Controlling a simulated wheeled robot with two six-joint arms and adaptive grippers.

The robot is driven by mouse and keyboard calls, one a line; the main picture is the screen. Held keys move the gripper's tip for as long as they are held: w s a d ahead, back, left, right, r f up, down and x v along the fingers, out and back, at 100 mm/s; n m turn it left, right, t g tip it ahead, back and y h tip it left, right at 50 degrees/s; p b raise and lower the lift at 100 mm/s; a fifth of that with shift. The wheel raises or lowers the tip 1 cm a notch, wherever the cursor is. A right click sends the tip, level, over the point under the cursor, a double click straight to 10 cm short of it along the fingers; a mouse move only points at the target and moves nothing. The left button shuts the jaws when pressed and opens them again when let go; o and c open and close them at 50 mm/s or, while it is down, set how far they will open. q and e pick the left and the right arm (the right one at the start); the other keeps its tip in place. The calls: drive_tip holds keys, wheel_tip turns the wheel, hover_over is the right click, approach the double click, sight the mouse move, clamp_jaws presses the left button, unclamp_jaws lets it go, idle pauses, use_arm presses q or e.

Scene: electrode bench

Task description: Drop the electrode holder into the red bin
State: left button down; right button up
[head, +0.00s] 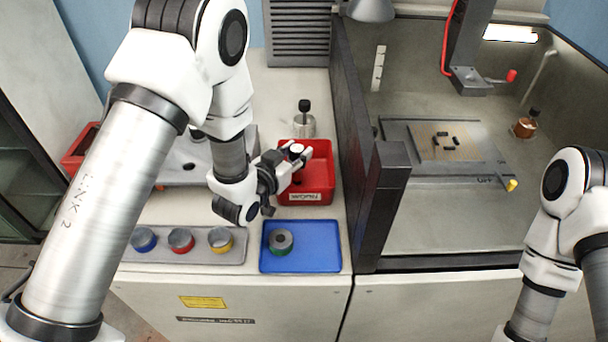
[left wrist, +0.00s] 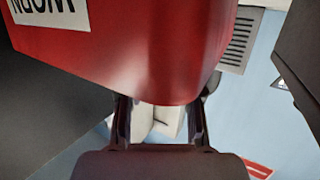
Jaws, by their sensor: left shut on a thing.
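The red bin (head: 318,197) stands on the bench left of the dark enclosure wall, with a white label on its front. My left gripper (head: 297,160) reaches in from the left over the bin. It is shut on a small pale thing, likely the electrode holder (head: 297,149), which is mostly hidden by the fingers. In the left wrist view the bin's red wall (left wrist: 150,50) fills the top, its label upside down. The fingers (left wrist: 160,125) show just past its edge, with pale surfaces between them. My right gripper is out of view.
A blue tray (head: 330,263) with a green-ringed round piece (head: 281,241) lies in front of the bin. A grey tray (head: 200,259) with blue, red and yellow cups is left. A black-capped bottle (head: 304,120) stands behind the bin. The enclosure wall (head: 385,195) is close on the right.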

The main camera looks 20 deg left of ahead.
use_arm(q)
drive_tip(key=c, duration=0.7)
unclamp_jaws()
drive_tip(key=shift+d, duration=0.1)
drive_tip(key=shift+w+f, duration=0.1)
drive_tip(key=v, duration=0.7)
drive_tip(key=shift+s, duration=0.2)
